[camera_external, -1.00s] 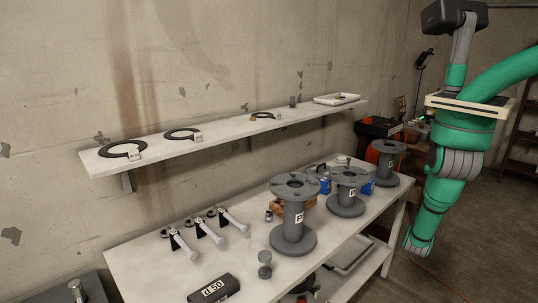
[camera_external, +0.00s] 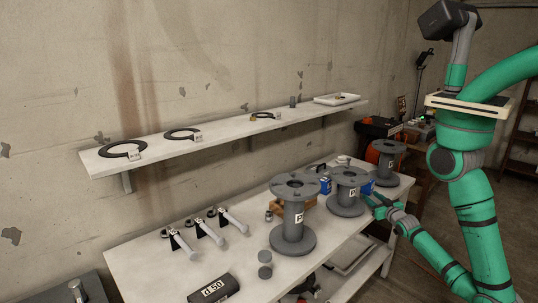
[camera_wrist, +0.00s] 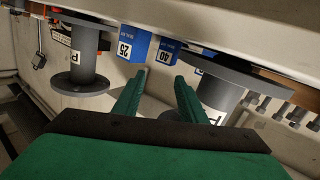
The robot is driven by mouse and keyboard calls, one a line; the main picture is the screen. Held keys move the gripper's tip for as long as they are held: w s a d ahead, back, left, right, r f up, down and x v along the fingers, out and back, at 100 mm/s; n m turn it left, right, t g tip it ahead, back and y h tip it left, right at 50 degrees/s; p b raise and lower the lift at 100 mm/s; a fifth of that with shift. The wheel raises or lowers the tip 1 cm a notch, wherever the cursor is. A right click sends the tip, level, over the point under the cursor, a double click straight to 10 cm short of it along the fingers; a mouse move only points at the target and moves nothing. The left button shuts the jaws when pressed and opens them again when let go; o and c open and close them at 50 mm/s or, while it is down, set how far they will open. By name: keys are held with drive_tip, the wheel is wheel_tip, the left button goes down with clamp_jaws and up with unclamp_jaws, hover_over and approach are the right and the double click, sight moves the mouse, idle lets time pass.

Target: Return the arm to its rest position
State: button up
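My gripper (camera_external: 376,204) is at the front edge of the workbench in the external view, near the middle flanged pipe spool (camera_external: 347,194). Its two green fingers (camera_wrist: 160,90) stand apart in the wrist view, with nothing visible held between them. My forearm slopes down to the right, off the bench. In the wrist view one grey spool (camera_wrist: 84,65) is left of the fingers and another (camera_wrist: 218,92) is close behind the right finger. I cannot tell whether that finger touches it.
The workbench (camera_external: 150,262) also carries a nearer spool (camera_external: 293,220), a far spool (camera_external: 387,165), blue boxes (camera_wrist: 133,45), clamp-like tools (camera_external: 208,230) and a dark block marked d 50 (camera_external: 214,290). A wall shelf (camera_external: 220,131) holds black rings. Floor right of the bench looks open.

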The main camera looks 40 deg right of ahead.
drive_tip(key=a+n+y, duration=0.1)
drive_tip(key=a, duration=0.2)
drive_tip(key=s+a+n+t+y, duration=0.1)
drive_tip(key=a, duration=0.2)
drive_tip(key=s+a+n+y, duration=0.1)
drive_tip(key=a+n, duration=0.1)
drive_tip(key=a, duration=0.1)
drive_tip(key=shift+r+t, duration=0.3)
drive_tip(key=s+a+g+y, duration=0.1)
drive_tip(key=s+a+y, duration=0.4)
drive_tip(key=s+a, duration=0.8)
drive_tip(key=shift+s+a+f+y, duration=0.25)
drive_tip(key=shift+a+f+y, duration=0.05)
drive_tip(key=shift+a, duration=0.55)
idle(1.0)
